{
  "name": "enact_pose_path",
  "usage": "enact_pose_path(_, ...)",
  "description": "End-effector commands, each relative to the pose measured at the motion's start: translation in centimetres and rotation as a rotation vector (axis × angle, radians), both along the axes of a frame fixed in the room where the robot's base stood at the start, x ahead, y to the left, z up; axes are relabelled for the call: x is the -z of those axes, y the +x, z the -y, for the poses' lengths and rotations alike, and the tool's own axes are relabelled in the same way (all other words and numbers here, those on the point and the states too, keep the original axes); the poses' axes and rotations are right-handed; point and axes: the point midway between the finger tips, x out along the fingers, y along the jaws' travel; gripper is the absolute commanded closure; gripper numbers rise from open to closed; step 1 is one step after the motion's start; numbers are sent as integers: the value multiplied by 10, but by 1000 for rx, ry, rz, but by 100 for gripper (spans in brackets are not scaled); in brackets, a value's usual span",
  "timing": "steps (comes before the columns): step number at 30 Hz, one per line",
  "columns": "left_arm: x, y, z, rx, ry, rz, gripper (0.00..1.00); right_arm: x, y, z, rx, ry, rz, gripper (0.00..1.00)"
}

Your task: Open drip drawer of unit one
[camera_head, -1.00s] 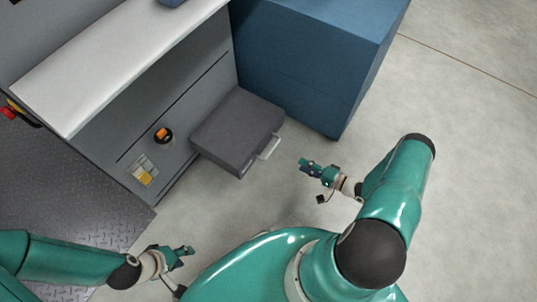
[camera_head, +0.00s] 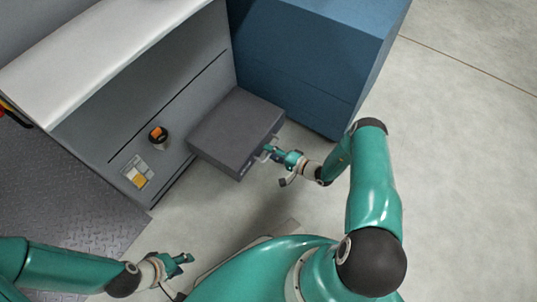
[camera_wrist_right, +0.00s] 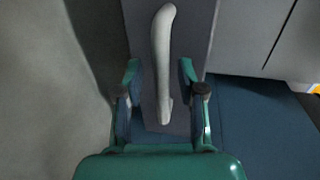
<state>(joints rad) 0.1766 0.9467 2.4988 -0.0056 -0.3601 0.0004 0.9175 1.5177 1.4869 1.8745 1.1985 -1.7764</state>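The drip drawer (camera_head: 236,130) is a dark grey box that sticks out from the lower front of the grey unit (camera_head: 185,105). Its pale bar handle (camera_wrist_right: 162,60) is on the drawer's front face. My right gripper (camera_head: 268,152) is at the handle. In the right wrist view the right gripper (camera_wrist_right: 161,85) is open, with one finger on each side of the handle and a visible gap to both. My left gripper (camera_head: 188,258) is low at the left, away from the drawer, and its finger opening is too small to tell.
A blue cabinet (camera_head: 310,60) stands just right of the drawer. An orange-and-black knob (camera_head: 158,136) and a small label panel (camera_head: 138,172) are on the unit's front. Dark tread plate (camera_head: 70,190) covers the left floor. Pale floor (camera_head: 460,170) is clear at right.

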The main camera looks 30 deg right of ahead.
Motion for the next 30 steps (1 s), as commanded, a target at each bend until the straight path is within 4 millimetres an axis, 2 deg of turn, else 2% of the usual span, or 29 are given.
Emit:
enact_pose_path(6, 0, 0, 0, 0, 0, 0, 60, 0, 0, 0, -1, 0, 0, 61)
enact_pose_path(13, 0, 0, 0, 0, 0, 0, 60, 0, 0, 0, -1, 0, 0, 99)
enact_pose_path(22, 0, 0, 0, 0, 0, 0, 60, 1, -1, 0, 0, 0, -3, 100)
enact_pose_path(23, 0, -1, 2, 7, -1, -1, 60, 1, -2, -19, -3, 7, -6, 100)
enact_pose_path(25, 0, 0, 0, 0, 0, 0, 60, 1, -1, -9, -3, 1, -4, 100)
enact_pose_path(30, -2, 0, 0, 0, 0, 0, 60, 1, -6, -6, -16, 4, -6, 100)
